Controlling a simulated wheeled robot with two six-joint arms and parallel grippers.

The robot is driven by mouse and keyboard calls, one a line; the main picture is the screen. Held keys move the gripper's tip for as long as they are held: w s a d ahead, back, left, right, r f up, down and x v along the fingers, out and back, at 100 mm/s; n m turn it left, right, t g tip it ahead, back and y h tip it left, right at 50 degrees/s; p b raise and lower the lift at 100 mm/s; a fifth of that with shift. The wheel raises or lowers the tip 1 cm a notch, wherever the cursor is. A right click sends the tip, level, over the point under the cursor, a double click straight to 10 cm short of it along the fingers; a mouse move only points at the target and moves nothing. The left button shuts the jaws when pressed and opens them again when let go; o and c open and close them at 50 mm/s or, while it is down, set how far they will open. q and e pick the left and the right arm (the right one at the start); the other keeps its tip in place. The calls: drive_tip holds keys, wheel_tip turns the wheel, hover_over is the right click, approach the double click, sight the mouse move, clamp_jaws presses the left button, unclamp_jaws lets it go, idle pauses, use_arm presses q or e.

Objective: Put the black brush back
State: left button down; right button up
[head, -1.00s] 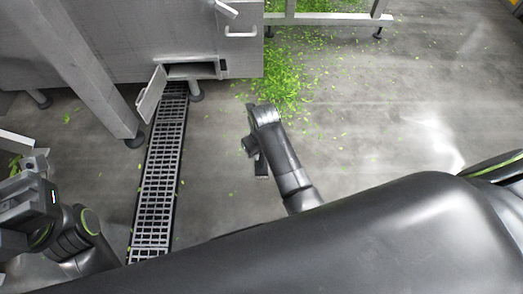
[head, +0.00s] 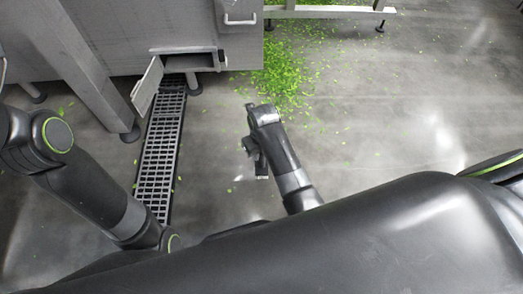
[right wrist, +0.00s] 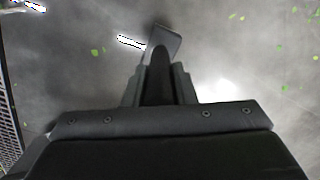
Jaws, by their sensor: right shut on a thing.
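My right gripper (head: 256,158) points down at the floor in the middle of the head view, partly hidden by its own wrist. In the right wrist view its fingers (right wrist: 158,82) are shut on a dark handle. I take this to be the black brush (right wrist: 166,41); a flat dark end shows beyond the fingertips. A white, striped patch lies beside that end; I cannot tell if it is part of the brush. My left arm crosses the left of the head view, but its gripper is outside the picture.
A steel machine (head: 120,35) stands at the back left on legs, with a small hatch door (head: 147,86) hanging open. A floor drain grate (head: 158,160) runs below it. Green leaf scraps (head: 285,80) litter the floor behind my right gripper. The floor at right is mostly clear.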

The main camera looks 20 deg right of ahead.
drive_tip(key=shift+f+b, duration=0.8)
idle(0.4)
drive_tip(key=o, duration=1)
drive_tip(key=shift+o, duration=0.2)
